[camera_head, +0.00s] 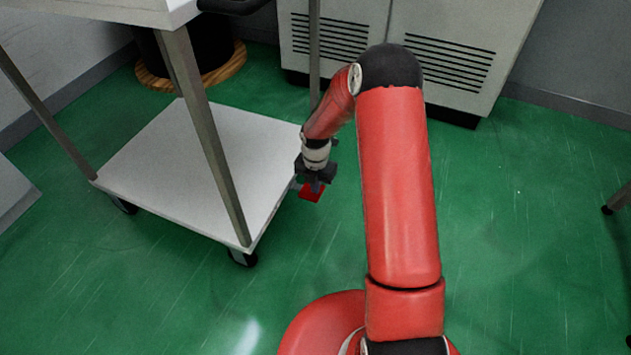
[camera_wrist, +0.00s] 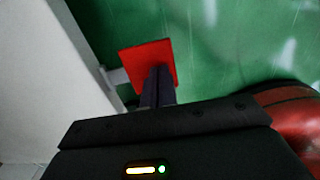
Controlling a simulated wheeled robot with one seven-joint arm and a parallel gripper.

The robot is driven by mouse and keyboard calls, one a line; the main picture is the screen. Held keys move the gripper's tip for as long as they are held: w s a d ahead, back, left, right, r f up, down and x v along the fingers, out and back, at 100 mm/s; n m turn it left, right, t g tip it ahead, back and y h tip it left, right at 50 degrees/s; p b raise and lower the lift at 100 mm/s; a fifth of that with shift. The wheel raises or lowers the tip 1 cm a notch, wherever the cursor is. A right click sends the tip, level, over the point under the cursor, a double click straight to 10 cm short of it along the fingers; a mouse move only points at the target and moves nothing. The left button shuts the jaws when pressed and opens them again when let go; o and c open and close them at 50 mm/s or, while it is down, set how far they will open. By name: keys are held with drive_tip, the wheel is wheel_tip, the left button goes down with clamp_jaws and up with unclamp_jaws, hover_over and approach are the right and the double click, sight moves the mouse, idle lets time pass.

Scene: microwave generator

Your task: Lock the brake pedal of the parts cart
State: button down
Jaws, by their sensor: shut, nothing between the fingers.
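The parts cart has a white lower shelf (camera_head: 190,165) on grey legs with black casters. The red brake pedal (camera_head: 312,193) sticks out from the cart's right side, low over the floor. In the wrist view the red pedal (camera_wrist: 148,62) is a flat square plate on a light grey bar that leads to the cart's edge (camera_wrist: 75,60). My gripper (camera_head: 316,187) points down at the pedal, and its shut fingers (camera_wrist: 158,75) overlap the pedal's near part in the wrist view. Nothing is between the fingers. I cannot tell whether the fingertips touch the pedal or how far it is pressed.
A grey cabinet (camera_head: 440,50) with vents stands behind the cart. A black round object (camera_head: 205,50) on a wooden disc is at the back left. The green floor (camera_head: 530,220) to the right is mostly open, with a dark leg at the far right edge.

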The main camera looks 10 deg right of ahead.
idle(0.3)
drive_tip(key=shift+s+d+f+t+y, duration=0.15)
drive_tip(key=shift+d+f+t+y, duration=0.15)
drive_tip(key=shift+f+y, duration=0.1)
drive_tip(key=shift+s+f+t+y, duration=0.1)
drive_tip(key=shift+f+t+y, duration=0.3)
drive_tip(key=shift+f+y, duration=0.15)
drive_tip(key=shift+f+t+y+p, duration=0.3)
drive_tip(key=shift+f+t+y, duration=0.2)
drive_tip(key=shift+f+y, duration=0.15)
drive_tip(key=shift+f, duration=0.3)
drive_tip(key=shift+r, duration=0.1)
